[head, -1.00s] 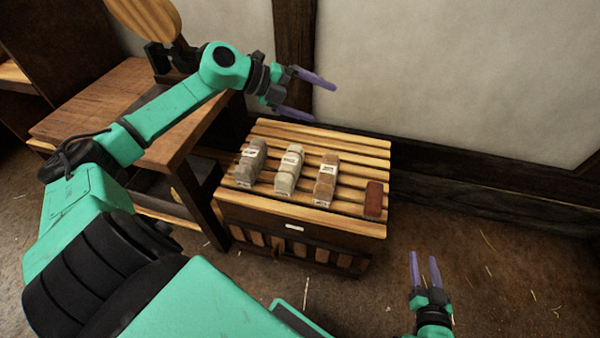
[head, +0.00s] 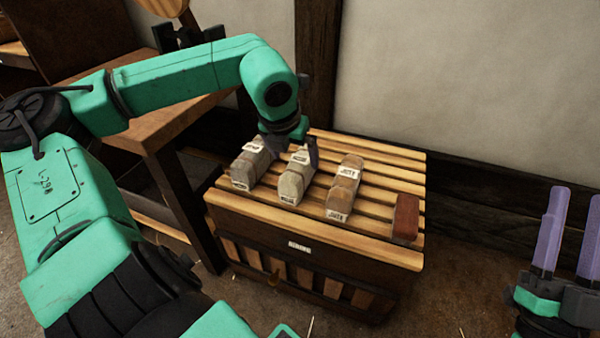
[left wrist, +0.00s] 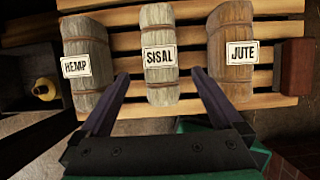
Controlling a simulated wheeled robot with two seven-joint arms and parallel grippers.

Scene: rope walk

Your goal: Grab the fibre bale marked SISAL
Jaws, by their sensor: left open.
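The SISAL bale (left wrist: 160,88) is pale grey-beige with brown bands and lies between my left gripper's open fingers in the left wrist view, near their tips. In the head view the SISAL bale (head: 294,180) is the middle of three bales on a slatted crate top (head: 262,218). My left gripper (head: 297,147) is over the far end of that bale and partly hidden by its own wrist. Whether the fingers touch the bale cannot be told. My right gripper (head: 568,235) is open and empty at the lower right.
The HEMP bale (left wrist: 82,66) lies left of the SISAL bale and the JUTE bale (left wrist: 231,50) right of it, with narrow gaps. A red-brown block (head: 405,218) sits at the crate's right edge. A wooden bench (head: 150,125) stands at left, a wall behind.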

